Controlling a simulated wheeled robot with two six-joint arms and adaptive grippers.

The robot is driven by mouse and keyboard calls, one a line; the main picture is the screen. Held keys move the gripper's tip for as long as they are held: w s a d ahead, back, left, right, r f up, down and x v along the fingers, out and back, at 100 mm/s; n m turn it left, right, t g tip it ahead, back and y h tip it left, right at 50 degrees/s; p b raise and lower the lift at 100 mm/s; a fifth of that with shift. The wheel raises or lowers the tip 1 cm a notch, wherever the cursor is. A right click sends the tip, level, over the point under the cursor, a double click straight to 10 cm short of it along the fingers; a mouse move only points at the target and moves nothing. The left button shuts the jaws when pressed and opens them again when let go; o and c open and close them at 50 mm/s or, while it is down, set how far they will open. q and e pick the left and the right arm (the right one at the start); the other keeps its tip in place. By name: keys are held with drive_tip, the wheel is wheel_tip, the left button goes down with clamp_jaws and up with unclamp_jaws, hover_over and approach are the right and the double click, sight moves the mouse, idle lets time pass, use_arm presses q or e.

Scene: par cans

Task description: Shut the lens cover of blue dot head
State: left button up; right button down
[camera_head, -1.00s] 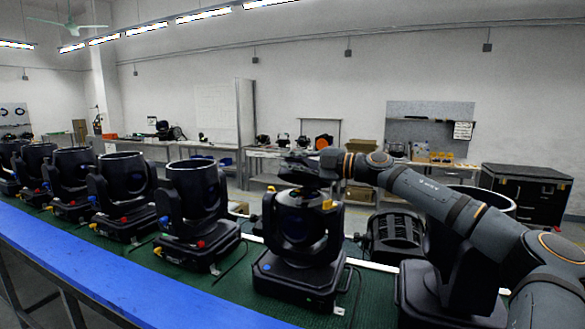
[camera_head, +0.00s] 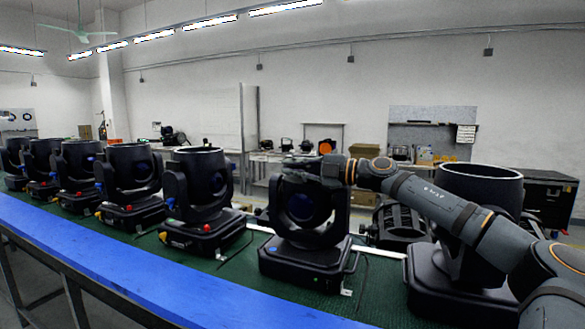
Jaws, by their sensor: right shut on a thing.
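A black moving head (camera_head: 305,250) stands on the green bench in the middle of the camera_head view, its round bluish lens opening (camera_head: 303,207) facing me. My right gripper (camera_head: 303,166) is at the top of this head, shut, apparently on the dark lens cover there. The cover's outline merges with the black gripper, so its exact angle is hard to tell. My left gripper is not in view.
Several similar heads stand in a row to the left, the nearest (camera_head: 200,200) with a red knob. Another head (camera_head: 470,235) stands at right, partly behind my right arm. A blue rail (camera_head: 150,275) runs along the front edge. A black case (camera_head: 535,195) is behind.

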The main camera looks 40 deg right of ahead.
drive_tip(key=c, duration=1.4)
unclamp_jaws()
drive_tip(key=shift+d, duration=0.15)
drive_tip(key=shift+c, duration=0.2)
wheel_tip(320, 180, up, 10)
drive_tip(key=shift+f, duration=0.1)
